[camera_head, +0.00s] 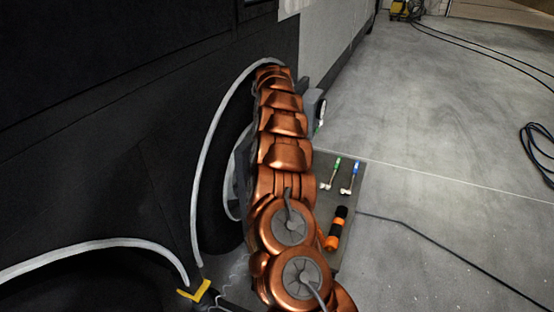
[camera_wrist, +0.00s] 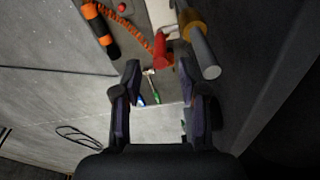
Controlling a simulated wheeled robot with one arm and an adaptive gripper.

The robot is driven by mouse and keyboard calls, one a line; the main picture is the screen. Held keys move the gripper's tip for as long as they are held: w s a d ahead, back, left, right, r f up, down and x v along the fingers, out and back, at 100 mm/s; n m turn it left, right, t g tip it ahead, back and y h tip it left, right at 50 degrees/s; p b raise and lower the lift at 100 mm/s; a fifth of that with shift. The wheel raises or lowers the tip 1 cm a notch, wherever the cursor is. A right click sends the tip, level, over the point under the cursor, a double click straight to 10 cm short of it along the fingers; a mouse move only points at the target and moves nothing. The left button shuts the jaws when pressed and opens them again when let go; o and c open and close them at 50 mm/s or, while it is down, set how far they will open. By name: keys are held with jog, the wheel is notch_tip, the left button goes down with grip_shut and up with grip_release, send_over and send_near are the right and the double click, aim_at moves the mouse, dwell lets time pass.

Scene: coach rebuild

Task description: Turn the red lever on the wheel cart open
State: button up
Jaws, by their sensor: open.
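The red lever (camera_wrist: 161,49) shows in the wrist view as a short red handle, just beyond my fingertips and beside a grey cylinder with a brass-coloured collar (camera_wrist: 201,48). My gripper (camera_wrist: 160,76) is open and empty, with a clear gap between its two fingers. The lever lies ahead of this gap and nothing is held; whether a finger touches it I cannot tell. In the head view the wheel cart (camera_head: 352,212) is a grey-green flat top, partly covered by my copper-coloured arm. The lever and my gripper are not visible there.
An orange-and-black tool (camera_head: 335,228) lies on the cart near green-handled (camera_head: 331,173) and blue-handled (camera_head: 350,177) tools. An orange coiled hose (camera_wrist: 127,38) shows in the wrist view. The dark coach side (camera_head: 120,120) stands at left. Cables (camera_head: 440,240) cross the open floor at right.

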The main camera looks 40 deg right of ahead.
jog(key=r, duration=0.5)
jog(key=shift+s+a, duration=0.2)
jog(key=shift+a, duration=0.05)
